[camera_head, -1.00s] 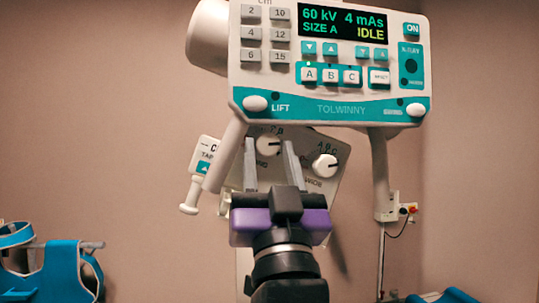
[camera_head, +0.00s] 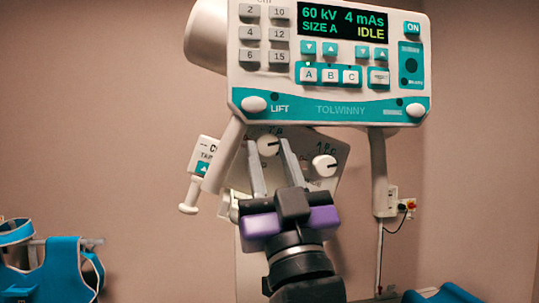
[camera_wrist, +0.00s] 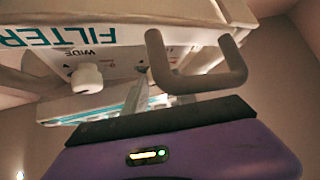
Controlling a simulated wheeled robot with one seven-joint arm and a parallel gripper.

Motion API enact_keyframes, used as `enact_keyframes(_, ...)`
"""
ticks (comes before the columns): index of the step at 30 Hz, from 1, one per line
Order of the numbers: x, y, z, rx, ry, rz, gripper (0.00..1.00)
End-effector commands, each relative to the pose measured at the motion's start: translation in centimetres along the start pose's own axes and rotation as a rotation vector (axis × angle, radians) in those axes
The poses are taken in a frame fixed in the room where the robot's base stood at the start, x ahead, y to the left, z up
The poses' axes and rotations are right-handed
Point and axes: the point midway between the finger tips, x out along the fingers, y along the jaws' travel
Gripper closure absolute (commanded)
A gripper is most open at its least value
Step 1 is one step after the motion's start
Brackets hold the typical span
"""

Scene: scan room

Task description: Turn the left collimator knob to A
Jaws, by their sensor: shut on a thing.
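The left collimator knob (camera_head: 268,146) is a round white dial on the tilted panel below the console. My gripper (camera_head: 267,142) comes up from below, its two grey fingers on either side of this knob, shut on it. The gripper body leans, with its base to the right. A dark pointer mark shows on the knob, but the letters above it are too small to read surely. The right knob (camera_head: 324,166), also white, stands free, with letters above it. In the wrist view a white knob (camera_wrist: 87,78) sits near the word WIDE; the grip itself is not clear there.
The console (camera_head: 330,108) hangs above on two pale posts; its display (camera_head: 343,24) reads 60 kV, 4 mAs, SIZE A, IDLE. A white handheld piece (camera_head: 203,166) hangs left of the panel. A grey bar handle (camera_wrist: 196,78) is close in the wrist view. Blue gear (camera_head: 60,268) is lower left.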

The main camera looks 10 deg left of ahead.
Motion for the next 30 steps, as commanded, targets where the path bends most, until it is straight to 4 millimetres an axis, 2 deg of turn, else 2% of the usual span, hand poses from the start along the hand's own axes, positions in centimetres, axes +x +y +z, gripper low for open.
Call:
enact_keyframes(6, 0.0, -0.1, -0.2, 0.002, 0.004, 0.0, 1.0)
enact_keyframes(7, 0.0, -0.1, -0.2, 0.002, 0.004, 0.0, 0.63)
enact_keyframes(8, 0.0, -0.1, -0.2, 0.002, 0.004, 0.0, 0.58)
enact_keyframes(19, -0.5, -0.1, 0.1, 0.002, 0.001, 0.0, 0.58)
enact_keyframes(30, -6.1, -0.1, 0.2, 0.002, 0.0, -0.001, 0.58)
